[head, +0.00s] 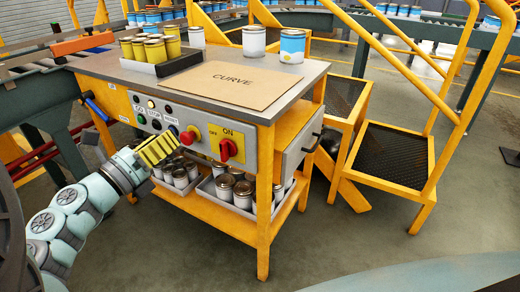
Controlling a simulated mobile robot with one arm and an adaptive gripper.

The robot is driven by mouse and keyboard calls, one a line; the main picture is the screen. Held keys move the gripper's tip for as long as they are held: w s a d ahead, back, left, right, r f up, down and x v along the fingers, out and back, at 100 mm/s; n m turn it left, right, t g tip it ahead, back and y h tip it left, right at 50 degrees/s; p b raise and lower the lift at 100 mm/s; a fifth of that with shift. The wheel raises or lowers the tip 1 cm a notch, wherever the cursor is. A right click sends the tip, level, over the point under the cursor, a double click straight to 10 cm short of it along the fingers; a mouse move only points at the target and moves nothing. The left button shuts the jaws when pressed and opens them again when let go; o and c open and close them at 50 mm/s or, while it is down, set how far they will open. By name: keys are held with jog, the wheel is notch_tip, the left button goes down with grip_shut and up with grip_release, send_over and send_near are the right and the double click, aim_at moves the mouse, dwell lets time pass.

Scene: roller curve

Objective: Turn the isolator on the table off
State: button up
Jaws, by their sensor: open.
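The isolator (228,149) is a red rotary handle on a yellow plate, on the front of the yellow-framed table (198,89). The plate reads OFF at its upper left and ON at its top. The handle looks roughly upright, towards ON, but its exact angle is hard to tell. My gripper (140,142) is open in front of the left part of the panel, left of the isolator and apart from it. Its yellow ribbed finger pad shows; the other finger is hard to make out. No object shows between the fingers.
A red push button (189,136) on yellow sits left of the isolator, beside small buttons (151,104). Cans and a cardboard sheet (232,85) lie on top; a can tray (238,205) is below. Yellow steps (395,157) stand right. The floor in front is clear.

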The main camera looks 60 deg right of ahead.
aim_at(221, 152)
jog(key=w+d+f+m+y+b, duration=0.25)
jog(key=f+m+b, duration=0.25)
jog(key=f+b, duration=0.9)
jog(key=shift+t+h, duration=0.4)
jog(key=shift+h, duration=0.05)
jog(key=d, duration=1)
jog(key=d+f, duration=0.1)
jog(key=d, duration=0.5)
jog(key=shift+w+d+f, duration=0.1)
jog(key=shift+w, duration=0.05)
jog(key=shift+d, duration=0.2)
jog(key=shift+o, duration=0.3)
jog(key=shift+w+a, duration=0.1)
grip_shut()
